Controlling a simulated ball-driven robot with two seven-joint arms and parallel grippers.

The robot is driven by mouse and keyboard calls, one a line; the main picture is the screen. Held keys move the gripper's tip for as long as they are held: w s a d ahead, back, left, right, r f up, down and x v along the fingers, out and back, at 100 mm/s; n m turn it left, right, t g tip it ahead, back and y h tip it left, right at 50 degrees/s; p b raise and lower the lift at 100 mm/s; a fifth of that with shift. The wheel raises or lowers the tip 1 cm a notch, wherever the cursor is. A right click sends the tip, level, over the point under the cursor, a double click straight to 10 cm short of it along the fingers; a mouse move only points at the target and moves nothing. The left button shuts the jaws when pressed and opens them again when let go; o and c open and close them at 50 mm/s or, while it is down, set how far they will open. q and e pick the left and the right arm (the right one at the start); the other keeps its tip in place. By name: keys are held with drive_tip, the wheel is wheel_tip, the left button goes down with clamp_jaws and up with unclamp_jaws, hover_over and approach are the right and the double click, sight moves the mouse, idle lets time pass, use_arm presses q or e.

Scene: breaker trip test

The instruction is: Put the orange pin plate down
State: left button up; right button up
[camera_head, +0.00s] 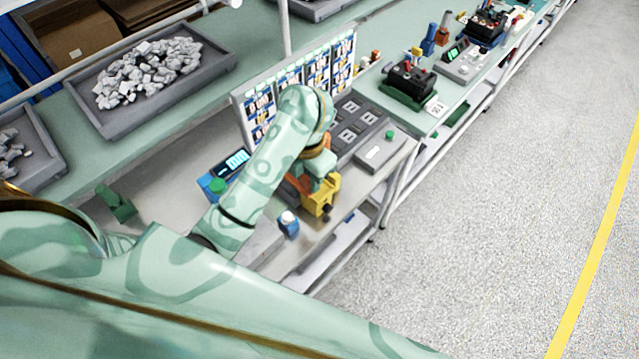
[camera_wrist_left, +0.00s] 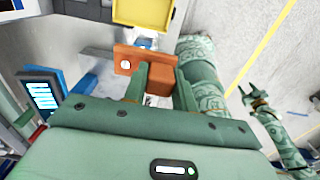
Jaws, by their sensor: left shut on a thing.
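The orange pin plate (camera_wrist_left: 128,60) is in my left gripper (camera_wrist_left: 161,72); the wrist view shows the fingers shut on its orange block (camera_wrist_left: 159,80). A round light spot shows on the plate's face. In the head view the orange piece (camera_head: 296,184) shows only partly, beside my left gripper (camera_head: 312,172), just above the bench and close to a yellow fixture (camera_head: 320,196). The plate's underside is hidden, and I cannot tell if it touches anything. My right gripper (camera_wrist_left: 252,96) is small in the wrist view, apart from the bench, with its fingers spread.
A panel of pictured cards (camera_head: 262,108) stands behind my arm. A blue block with a white top (camera_head: 289,224) and a blue display box (camera_head: 228,168) stand nearby. A grey tray of pale rubble (camera_head: 165,108) is at the back left. Open floor lies right of the bench.

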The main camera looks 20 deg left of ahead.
use_arm(q)
drive_tip(key=w+f+b, duration=0.1)
drive_tip(key=w+f, duration=0.1)
drive_tip(key=w+f+b, duration=0.2)
drive_tip(key=w+f, duration=0.1)
drive_tip(key=shift+f, duration=0.25)
drive_tip(key=shift+w+a+f+b, duration=0.15)
drive_tip(key=shift+w+f+b, duration=0.25)
drive_tip(key=shift+b, duration=0.1)
drive_tip(key=shift+w+f+b, duration=0.15)
drive_tip(key=shift+f+b, duration=0.5)
drive_tip(key=shift+f, duration=0.95)
use_arm(e)
wheel_tip(320, 180, down, 6)
drive_tip(key=shift+d+f, duration=0.15)
drive_tip(key=shift+d, duration=0.2)
use_arm(q)
drive_tip(key=shift+f, duration=0.1)
use_arm(e)
drive_tip(key=shift+f, duration=0.1)
use_arm(q)
drive_tip(key=o, duration=1.1)
drive_tip(key=shift+c, duration=0.2)
wheel_tip(320, 180, up, 12)
drive_tip(key=p, duration=0.6)
use_arm(e)
wheel_tip(320, 180, up, 6)
drive_tip(key=shift+w+r, duration=0.2)
drive_tip(key=shift+w, duration=0.05)
